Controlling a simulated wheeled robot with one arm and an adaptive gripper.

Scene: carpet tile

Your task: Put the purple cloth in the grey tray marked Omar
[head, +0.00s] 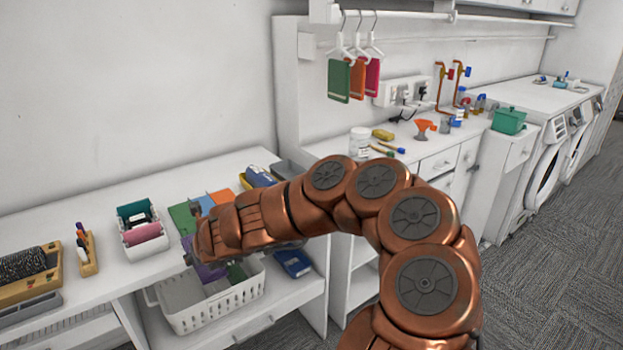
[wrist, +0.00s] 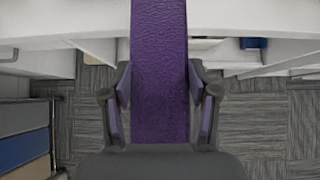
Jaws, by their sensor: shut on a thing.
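My gripper (head: 190,256) is at the front edge of the left counter, partly hidden by my own arm. It is shut on the purple cloth (head: 208,273), which hangs over a white basket on the lower shelf. In the wrist view the purple cloth (wrist: 160,60) runs as a strip between the two fingers of my gripper (wrist: 159,90). A grey tray (head: 288,170) shows partly at the back of the counter, behind my arm. Another low grey tray (head: 30,309) lies at the counter's left end. I cannot read a name on either.
The white basket (head: 215,312) holds cloths, with a blue item (head: 293,263) beside it. A white caddy (head: 142,230) with rolled cloths, a wooden pen holder (head: 87,254) and coloured folded cloths (head: 183,217) are on the counter. Bare counter lies around the caddy.

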